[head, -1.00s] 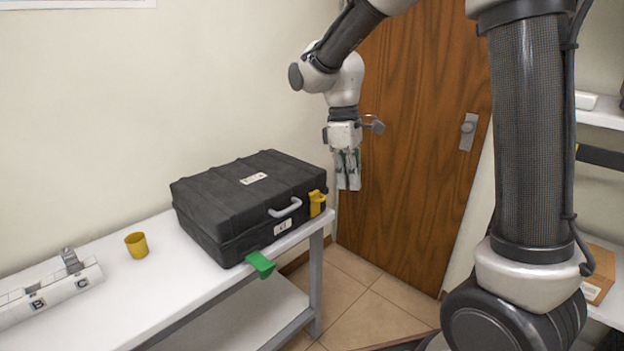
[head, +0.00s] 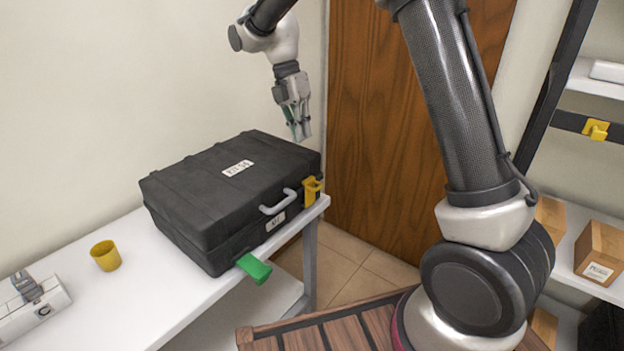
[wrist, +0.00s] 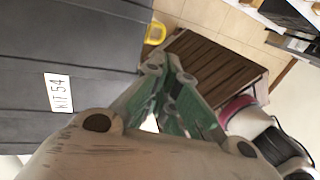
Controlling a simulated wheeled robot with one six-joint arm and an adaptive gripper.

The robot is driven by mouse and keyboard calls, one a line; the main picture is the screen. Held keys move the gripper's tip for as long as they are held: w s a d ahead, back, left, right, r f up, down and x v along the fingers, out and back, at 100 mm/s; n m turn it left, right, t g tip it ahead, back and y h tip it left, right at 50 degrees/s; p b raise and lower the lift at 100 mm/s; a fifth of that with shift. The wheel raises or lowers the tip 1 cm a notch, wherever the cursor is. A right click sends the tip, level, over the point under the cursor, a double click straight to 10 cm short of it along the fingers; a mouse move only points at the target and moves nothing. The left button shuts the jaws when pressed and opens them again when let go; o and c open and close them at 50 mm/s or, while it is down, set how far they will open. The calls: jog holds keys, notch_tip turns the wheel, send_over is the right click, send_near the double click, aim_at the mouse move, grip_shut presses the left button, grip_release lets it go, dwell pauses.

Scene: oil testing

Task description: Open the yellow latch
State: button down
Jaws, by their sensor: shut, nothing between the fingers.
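The yellow latch (head: 312,190) is on the front right corner of the black case (head: 200,185), up against the case side. It also shows in the wrist view (wrist: 155,33), at the edge of the case lid. A green latch (head: 254,268) sticks out from the front left part of the same case, and a grey handle (head: 279,202) lies between the two. My gripper (head: 302,136) is shut and empty, pointing down above the right end of the case, apart from the latch. In the wrist view its fingers (wrist: 172,62) come together just below the yellow latch.
The case rests on a white table (head: 120,300) with a yellow cup (head: 106,255) to its left. A wooden door (head: 385,130) stands behind. Shelves at right hold wooden boxes (head: 600,250).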

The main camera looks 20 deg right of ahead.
aim_at(315, 189)
jog(key=x, duration=1.4)
jog(key=shift+f, duration=0.1)
